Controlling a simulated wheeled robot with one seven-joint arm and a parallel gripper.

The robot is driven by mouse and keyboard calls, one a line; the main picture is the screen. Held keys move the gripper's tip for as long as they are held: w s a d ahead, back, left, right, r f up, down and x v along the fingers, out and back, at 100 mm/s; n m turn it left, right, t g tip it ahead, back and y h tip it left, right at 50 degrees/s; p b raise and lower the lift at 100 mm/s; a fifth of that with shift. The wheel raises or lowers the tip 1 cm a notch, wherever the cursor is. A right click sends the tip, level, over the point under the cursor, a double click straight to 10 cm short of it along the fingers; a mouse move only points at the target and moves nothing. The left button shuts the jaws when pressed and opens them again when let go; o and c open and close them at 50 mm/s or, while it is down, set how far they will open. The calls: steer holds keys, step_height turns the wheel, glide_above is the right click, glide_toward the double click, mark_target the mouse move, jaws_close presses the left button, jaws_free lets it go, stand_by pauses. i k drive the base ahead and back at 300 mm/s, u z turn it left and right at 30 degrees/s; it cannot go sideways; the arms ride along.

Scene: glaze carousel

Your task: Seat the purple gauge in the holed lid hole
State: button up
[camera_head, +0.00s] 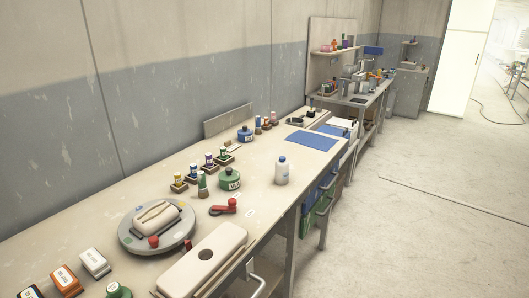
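The holed lid (224,243) is a cream rounded slab near the front edge of the long bench, at the bottom of the view. Its round dark hole (206,255) shows nothing standing in it. I cannot make out the purple gauge for certain. Small bluish or purplish pieces (208,158) stand in the row of little holders at mid-bench, too small to identify. My gripper is not in view.
A grey turntable (130,240) carrying a cream block (157,217) stands left of the lid. A red-handled tool (224,208), green pot (230,178) and white bottle (282,171) lie beyond. Boxes (66,279) line the lower left.

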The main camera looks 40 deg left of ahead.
mark_target(191, 272)
steer(key=u, duration=0.3)
steer(key=i, duration=1.6)
steer(key=u, duration=1.35)
steer(key=i, duration=0.95)
steer(key=u, duration=1.35)
steer(key=i, duration=0.45)
steer(key=u, duration=0.3)
